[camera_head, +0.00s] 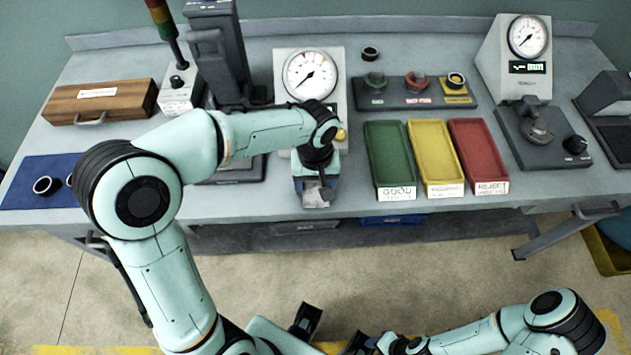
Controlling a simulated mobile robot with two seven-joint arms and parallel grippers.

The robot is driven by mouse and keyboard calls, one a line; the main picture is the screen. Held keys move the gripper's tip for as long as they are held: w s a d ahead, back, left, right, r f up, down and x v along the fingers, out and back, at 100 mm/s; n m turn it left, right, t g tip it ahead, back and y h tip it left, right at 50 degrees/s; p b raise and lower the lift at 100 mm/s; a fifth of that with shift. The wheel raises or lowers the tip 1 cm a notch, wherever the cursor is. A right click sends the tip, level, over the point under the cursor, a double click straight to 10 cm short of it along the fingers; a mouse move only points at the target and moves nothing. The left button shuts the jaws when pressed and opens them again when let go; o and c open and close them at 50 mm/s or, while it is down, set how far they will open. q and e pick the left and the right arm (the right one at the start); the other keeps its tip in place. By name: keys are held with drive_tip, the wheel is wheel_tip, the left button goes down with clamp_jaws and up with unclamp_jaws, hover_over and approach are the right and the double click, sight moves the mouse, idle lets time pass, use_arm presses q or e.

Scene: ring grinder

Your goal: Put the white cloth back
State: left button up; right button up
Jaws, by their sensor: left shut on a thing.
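My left gripper (316,190) points down at the front edge of the workbench, in front of the large dial gauge station. It is shut on a small pale grey-white piece, which looks like the white cloth (318,197). The gripper hides part of the cloth and the bench behind it. I cannot tell whether the cloth touches the bench top. My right gripper (358,344) is low at the bottom edge, away from the bench and partly cut off. Its fingers are not clear.
Green (389,155), yellow (435,155) and red (478,155) trays stand right of my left gripper. A dial gauge (311,74) stands behind it. A wooden case (100,101) and a blue mat (30,182) with rings lie left.

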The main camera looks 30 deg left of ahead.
sight(315, 186)
use_arm(q)
drive_tip(key=shift+f, duration=0.15)
drive_tip(key=o, duration=1)
drive_tip(key=shift+r, duration=0.3)
wheel_tip(315, 186, up, 12)
drive_tip(key=p, duration=0.1)
drive_tip(key=shift+p, duration=0.4)
drive_tip(key=shift+f, duration=0.15)
